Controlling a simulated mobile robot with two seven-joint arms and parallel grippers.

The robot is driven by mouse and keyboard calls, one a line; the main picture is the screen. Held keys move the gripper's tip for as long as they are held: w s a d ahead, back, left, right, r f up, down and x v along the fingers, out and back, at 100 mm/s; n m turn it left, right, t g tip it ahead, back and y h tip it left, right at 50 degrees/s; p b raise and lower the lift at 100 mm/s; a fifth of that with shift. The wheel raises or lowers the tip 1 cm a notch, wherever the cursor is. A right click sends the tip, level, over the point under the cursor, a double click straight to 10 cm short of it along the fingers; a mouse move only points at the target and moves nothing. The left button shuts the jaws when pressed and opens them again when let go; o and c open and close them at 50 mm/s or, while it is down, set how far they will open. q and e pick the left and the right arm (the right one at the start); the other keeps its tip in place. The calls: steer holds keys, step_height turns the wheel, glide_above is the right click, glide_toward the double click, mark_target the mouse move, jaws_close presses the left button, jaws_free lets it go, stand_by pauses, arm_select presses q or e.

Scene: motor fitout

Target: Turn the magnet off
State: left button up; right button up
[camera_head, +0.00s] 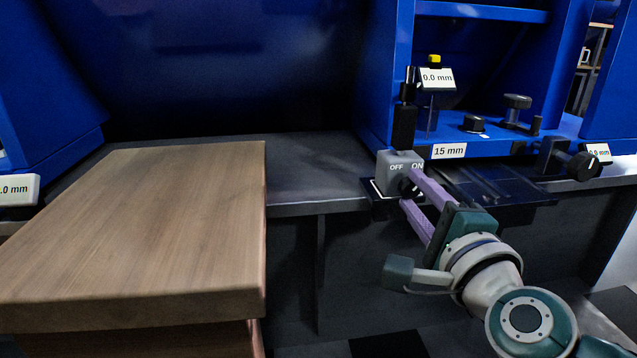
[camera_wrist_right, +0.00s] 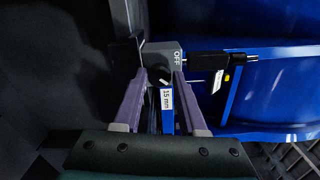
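The magnet switch is a grey block (camera_head: 396,160) marked OFF and ON, at the front edge of the dark bench under the blue machine. It also shows in the right wrist view (camera_wrist_right: 162,50), with OFF readable. Its black knob (camera_head: 407,187) is on the block's front; in the right wrist view the knob (camera_wrist_right: 163,77) has a light pointer mark. My right gripper (camera_head: 414,187) has its two purple fingers apart, one on each side of the knob. In the right wrist view, gaps show between the knob and fingers. My left gripper is out of view.
A wooden block (camera_head: 150,220) stands at the left. A 15 mm label (camera_head: 449,151) and a 0.0 mm label (camera_head: 437,79) are on the blue machine (camera_head: 390,80). Black clamps and knobs (camera_head: 517,102) sit at right. The bench between wood and switch is clear.

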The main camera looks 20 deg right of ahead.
steer(key=o, duration=0.4)
steer(key=shift+s+a+p, duration=0.1)
steer(key=shift+s+p, duration=0.25)
steer(key=shift+s, duration=0.15)
steer(key=p+v, duration=0.3)
steer(key=v, duration=0.6)
